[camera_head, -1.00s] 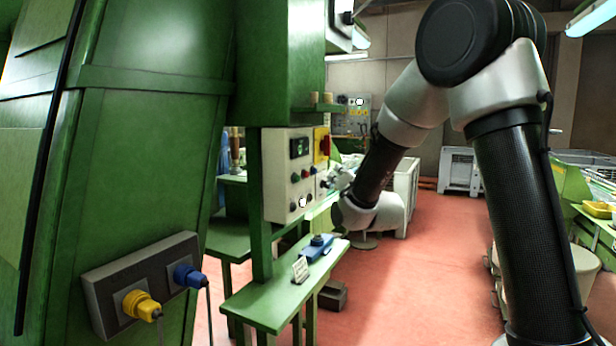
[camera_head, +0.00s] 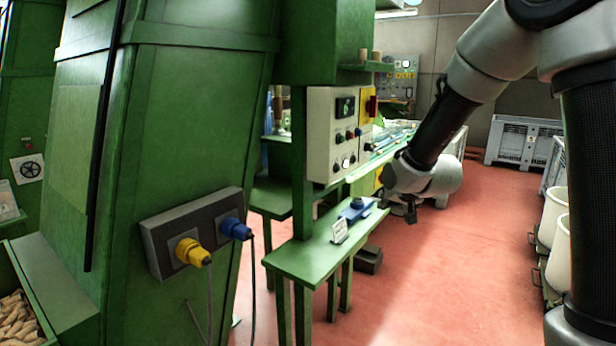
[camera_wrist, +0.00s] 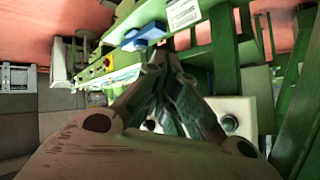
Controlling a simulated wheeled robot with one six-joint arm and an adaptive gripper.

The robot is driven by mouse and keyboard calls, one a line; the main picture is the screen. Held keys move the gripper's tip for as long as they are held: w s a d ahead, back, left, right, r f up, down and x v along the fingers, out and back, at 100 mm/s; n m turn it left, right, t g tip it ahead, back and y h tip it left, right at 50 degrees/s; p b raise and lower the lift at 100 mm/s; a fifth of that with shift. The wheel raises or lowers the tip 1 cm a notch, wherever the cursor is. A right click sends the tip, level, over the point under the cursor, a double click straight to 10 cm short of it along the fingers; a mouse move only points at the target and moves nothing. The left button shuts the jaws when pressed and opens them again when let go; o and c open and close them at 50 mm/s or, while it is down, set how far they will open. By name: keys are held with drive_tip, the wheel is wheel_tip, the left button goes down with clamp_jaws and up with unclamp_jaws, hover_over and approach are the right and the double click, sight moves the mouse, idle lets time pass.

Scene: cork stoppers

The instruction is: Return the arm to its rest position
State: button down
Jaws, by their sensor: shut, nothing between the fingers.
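My gripper (camera_wrist: 165,62) is shut and empty; its two fingers meet in the middle of the wrist view. In the head view my arm comes down from the upper right and its wrist end hangs near the green bench (camera_head: 290,262). The gripper's fingers are not clear there. The wrist view shows the bench side, with a blue object (camera_wrist: 143,36) and a white card (camera_wrist: 184,14) beyond the fingertips. I cannot tell how far the fingers are from them.
A green machine (camera_head: 170,110) with a yellow plug (camera_head: 192,252) and a blue plug (camera_head: 234,228) fills the left. A control box (camera_head: 322,150) stands beside my wrist. A grey crate (camera_head: 522,142) and pale tubs (camera_head: 556,215) stand right. Red floor (camera_head: 430,285) is open between.

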drive_tip(key=s+d+r+g, duration=0.2)
drive_tip(key=s+d+r, duration=0.1)
drive_tip(key=s, duration=0.9)
drive_tip(key=s+d+r+n+g+h, duration=0.1)
drive_tip(key=s+d, duration=0.4)
drive_tip(key=s, duration=0.7)
drive_tip(key=s+d+r+g+h, duration=0.1)
drive_tip(key=s+d+r+g, duration=0.2)
drive_tip(key=s, duration=0.9)
drive_tip(key=shift+s+d+r+n, duration=0.15)
drive_tip(key=shift+d+r+n, duration=0.25)
drive_tip(key=shift+d+r, duration=0.6)
